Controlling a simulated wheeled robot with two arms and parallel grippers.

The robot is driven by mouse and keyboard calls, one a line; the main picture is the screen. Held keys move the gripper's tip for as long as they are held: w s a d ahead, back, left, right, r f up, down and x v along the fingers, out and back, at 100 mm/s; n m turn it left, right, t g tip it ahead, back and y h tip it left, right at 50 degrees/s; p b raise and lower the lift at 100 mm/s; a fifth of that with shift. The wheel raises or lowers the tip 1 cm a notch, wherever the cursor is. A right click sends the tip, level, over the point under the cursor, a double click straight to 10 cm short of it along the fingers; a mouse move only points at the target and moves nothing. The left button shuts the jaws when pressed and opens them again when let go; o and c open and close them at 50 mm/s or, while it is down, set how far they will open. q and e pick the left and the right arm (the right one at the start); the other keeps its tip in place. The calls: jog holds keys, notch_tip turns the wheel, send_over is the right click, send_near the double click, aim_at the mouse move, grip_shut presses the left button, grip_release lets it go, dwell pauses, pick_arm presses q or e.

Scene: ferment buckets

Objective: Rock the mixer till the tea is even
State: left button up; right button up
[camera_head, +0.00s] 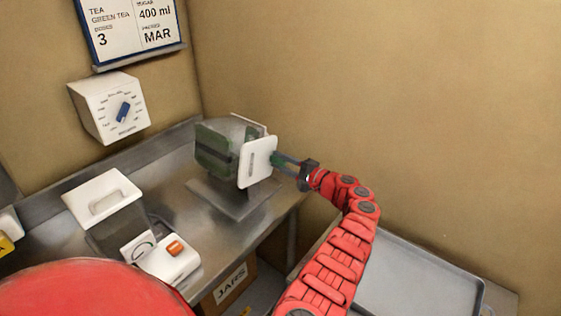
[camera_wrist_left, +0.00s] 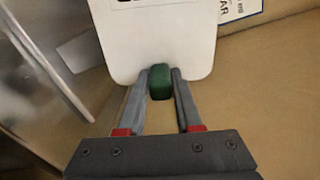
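The mixer (camera_head: 216,150) is a dark green drum with a white end plate (camera_head: 258,163) on a grey metal base (camera_head: 235,200), standing at the right of the steel counter. My left gripper (camera_head: 279,160) reaches it from the right. In the left wrist view, the fingers of this gripper (camera_wrist_left: 160,85) sit on both sides of a green handle (camera_wrist_left: 160,78) on the white plate (camera_wrist_left: 165,40) and appear to touch it. The tea inside the mixer is hidden. My right gripper is not in view.
A grey tray (camera_head: 400,277) lies at the lower right. A white-lidded container (camera_head: 102,197) and a white device with an orange button (camera_head: 170,258) stand left of the mixer. A dial box (camera_head: 108,106) and a recipe sign (camera_head: 128,28) are on the wall. A JARS box (camera_head: 229,285) is below the counter.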

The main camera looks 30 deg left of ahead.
pick_arm(q)
jog(key=o, duration=0.3)
jog(key=shift+o, duration=0.2)
jog(key=s+d+b, duration=0.1)
jog(key=d+b, duration=0.2)
jog(key=d, duration=1.4)
jog(key=shift+s+d, duration=0.15)
jog(key=shift+r, duration=0.1)
